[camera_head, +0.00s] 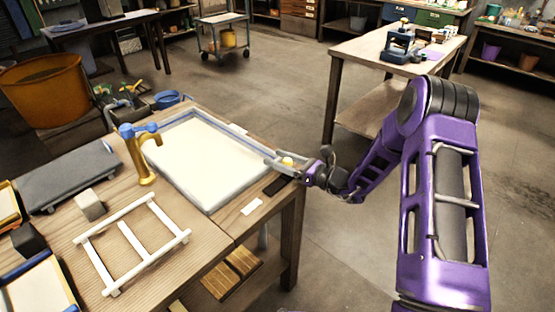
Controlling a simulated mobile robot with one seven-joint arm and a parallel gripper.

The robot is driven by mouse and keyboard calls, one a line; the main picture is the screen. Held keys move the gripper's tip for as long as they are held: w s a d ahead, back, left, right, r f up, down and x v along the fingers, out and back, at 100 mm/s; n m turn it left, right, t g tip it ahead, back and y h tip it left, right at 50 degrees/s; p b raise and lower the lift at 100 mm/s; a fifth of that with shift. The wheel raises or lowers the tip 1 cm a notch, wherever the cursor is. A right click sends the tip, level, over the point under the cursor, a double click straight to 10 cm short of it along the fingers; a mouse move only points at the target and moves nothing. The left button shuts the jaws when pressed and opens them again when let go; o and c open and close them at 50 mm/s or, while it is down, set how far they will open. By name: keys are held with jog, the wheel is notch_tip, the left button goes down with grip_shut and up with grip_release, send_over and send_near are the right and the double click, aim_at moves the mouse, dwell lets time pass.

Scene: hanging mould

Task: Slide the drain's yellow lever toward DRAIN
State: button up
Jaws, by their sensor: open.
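The yellow lever (288,161) shows as a small yellow knob at the right end of the pale, blue-grey-rimmed basin (178,132), near the table's right edge. My gripper (279,162) reaches in from the right at the lever, with its fingers open and pointing left toward the basin. The yellow knob appears between the fingers; I cannot tell whether they touch it. The lever's lower part and its slide are hidden or too small to make out. No DRAIN lettering is readable.
A golden tap (139,158) with blue handles stands at the basin's left. A black plate (277,186) and a white plate (252,206) lie in front of the lever. A white ladder-like frame (131,240) lies at the front. Open floor lies beyond the table's right edge.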

jog(key=shift+w+a, duration=0.15)
jog(key=shift+a, duration=0.1)
grip_shut()
dwell(1.4)
